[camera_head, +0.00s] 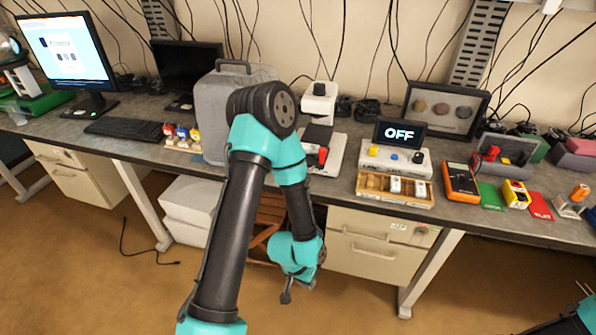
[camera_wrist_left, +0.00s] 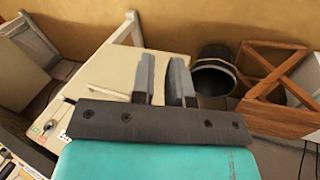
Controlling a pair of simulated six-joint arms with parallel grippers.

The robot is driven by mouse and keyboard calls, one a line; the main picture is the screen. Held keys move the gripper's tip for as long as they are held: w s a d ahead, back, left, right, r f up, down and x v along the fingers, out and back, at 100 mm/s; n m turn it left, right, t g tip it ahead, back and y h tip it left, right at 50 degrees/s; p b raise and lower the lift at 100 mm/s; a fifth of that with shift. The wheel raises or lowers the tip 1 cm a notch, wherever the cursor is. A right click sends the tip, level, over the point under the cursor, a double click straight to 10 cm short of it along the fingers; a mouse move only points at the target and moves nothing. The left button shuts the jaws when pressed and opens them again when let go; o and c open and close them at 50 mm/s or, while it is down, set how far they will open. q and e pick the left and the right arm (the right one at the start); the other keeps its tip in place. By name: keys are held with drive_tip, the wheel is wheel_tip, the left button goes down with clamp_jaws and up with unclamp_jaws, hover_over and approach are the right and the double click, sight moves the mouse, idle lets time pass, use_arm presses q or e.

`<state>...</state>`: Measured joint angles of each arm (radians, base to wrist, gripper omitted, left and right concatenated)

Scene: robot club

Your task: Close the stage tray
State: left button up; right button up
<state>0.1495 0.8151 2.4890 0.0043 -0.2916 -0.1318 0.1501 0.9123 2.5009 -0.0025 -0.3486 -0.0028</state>
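A white instrument with an upright head (camera_head: 318,105) and a flat base (camera_head: 332,158) stands on the bench behind my left arm. A red and black part (camera_head: 316,155) sits low on it. My arm covers part of this instrument, and I cannot tell for sure which part is the stage tray or how far out it is. My left gripper (camera_head: 287,292) hangs low in front of the bench, below the top and well away from the instrument. In the left wrist view its two fingers (camera_wrist_left: 166,80) stand apart with nothing between them. My right arm shows only at the lower right corner; its fingers are unclear.
A grey case (camera_head: 232,100) stands left of the instrument. To its right are a control box reading OFF (camera_head: 397,155), a wooden tray (camera_head: 368,184) and an orange meter (camera_head: 461,182). A drawer cabinet (camera_head: 372,240), wooden crate (camera_wrist_left: 280,80) and black bin (camera_wrist_left: 214,75) are below.

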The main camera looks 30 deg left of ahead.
use_arm(q)
drive_tip(key=w+a+r+m, duration=0.1)
drive_tip(key=r, duration=0.2)
drive_tip(key=w+a+r+m+t, duration=0.1)
drive_tip(key=w+r, duration=0.1)
drive_tip(key=r, duration=0.1)
drive_tip(key=w+a+r+m, duration=0.1)
drive_tip(key=a+r, duration=0.1)
drive_tip(key=r, duration=0.1)
drive_tip(key=shift+w+r+t, duration=0.2)
drive_tip(key=shift+t, duration=0.2)
clamp_jaws()
drive_tip(key=s+a+r+m+t, duration=0.1)
drive_tip(key=a+r+m, duration=0.3)
drive_tip(key=r, duration=0.9)
drive_tip(key=s+a+r+m+t+y, duration=0.1)
drive_tip(key=a+r+m+t, duration=0.2)
drive_tip(key=r, duration=1.1)
drive_tip(key=a+m, duration=0.2)
drive_tip(key=m, duration=0.1)
drive_tip(key=shift+r, duration=0.15)
drive_tip(key=w+f, duration=0.7)
drive_tip(key=w, duration=0.2)
drive_tip(key=shift+w+d, duration=0.3)
drive_tip(key=shift+d, duration=0.1)
